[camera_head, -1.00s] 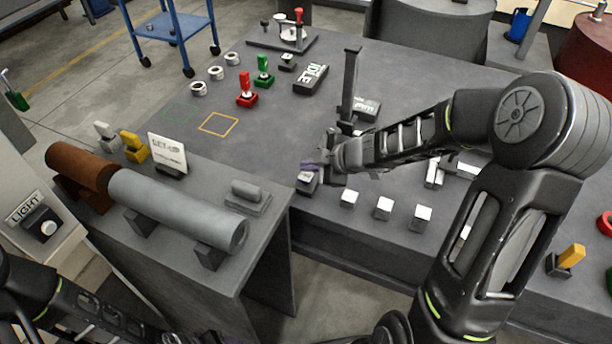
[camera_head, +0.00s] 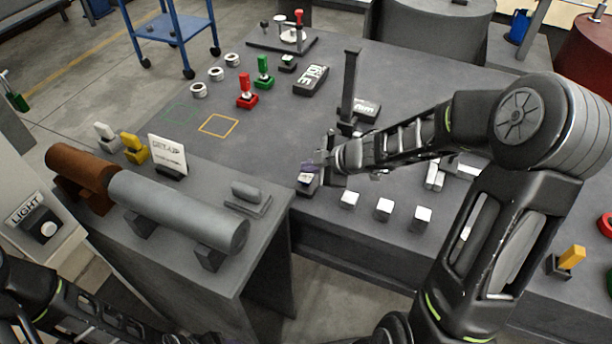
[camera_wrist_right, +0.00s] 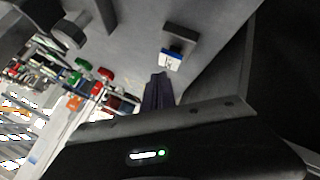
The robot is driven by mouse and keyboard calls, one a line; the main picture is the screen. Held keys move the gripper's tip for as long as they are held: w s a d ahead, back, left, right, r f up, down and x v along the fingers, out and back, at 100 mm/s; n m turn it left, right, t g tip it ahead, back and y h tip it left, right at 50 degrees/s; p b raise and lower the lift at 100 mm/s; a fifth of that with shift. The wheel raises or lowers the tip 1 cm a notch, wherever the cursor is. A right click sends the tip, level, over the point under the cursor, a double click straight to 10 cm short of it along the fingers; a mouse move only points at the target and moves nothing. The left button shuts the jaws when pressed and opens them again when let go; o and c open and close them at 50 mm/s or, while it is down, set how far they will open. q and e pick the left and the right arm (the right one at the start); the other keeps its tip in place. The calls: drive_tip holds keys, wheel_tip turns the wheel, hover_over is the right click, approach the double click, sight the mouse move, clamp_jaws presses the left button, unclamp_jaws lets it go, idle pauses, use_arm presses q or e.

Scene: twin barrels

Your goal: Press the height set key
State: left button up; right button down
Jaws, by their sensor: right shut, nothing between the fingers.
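A small dark block with a pale label (camera_head: 307,180), which looks like the height set key, sits at the near edge of the main bench. In the right wrist view, a block with a blue-and-white label (camera_wrist_right: 171,60) appears to be the same one. My right gripper (camera_head: 322,162) is shut and empty, just above and beside this block. Its closed dark fingers (camera_wrist_right: 158,92) show below the block in the wrist view, with a gap in the picture. Whether the key is pressed in cannot be seen. My left gripper is not in view.
A tall dark post (camera_head: 350,85) stands just behind my right gripper, with a display box (camera_head: 367,110) beside it. Several white-topped blocks (camera_head: 384,208) line the near edge. A grey cylinder (camera_head: 180,208) lies on the front-left bench.

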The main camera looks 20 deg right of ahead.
sight(309, 179)
drive_tip(key=shift+f, duration=0.1)
idle(0.7)
drive_tip(key=shift+f+b, duration=0.3)
drive_tip(key=shift+f, duration=0.05)
drive_tip(key=shift+f+b, duration=0.45)
drive_tip(key=shift+f, duration=0.1)
idle(0.7)
idle(0.4)
drive_tip(key=shift+r+p, duration=1)
drive_tip(key=shift+p, duration=0.15)
wheel_tip(309, 179, up, 5)
drive_tip(key=p, duration=0.5)
idle(0.5)
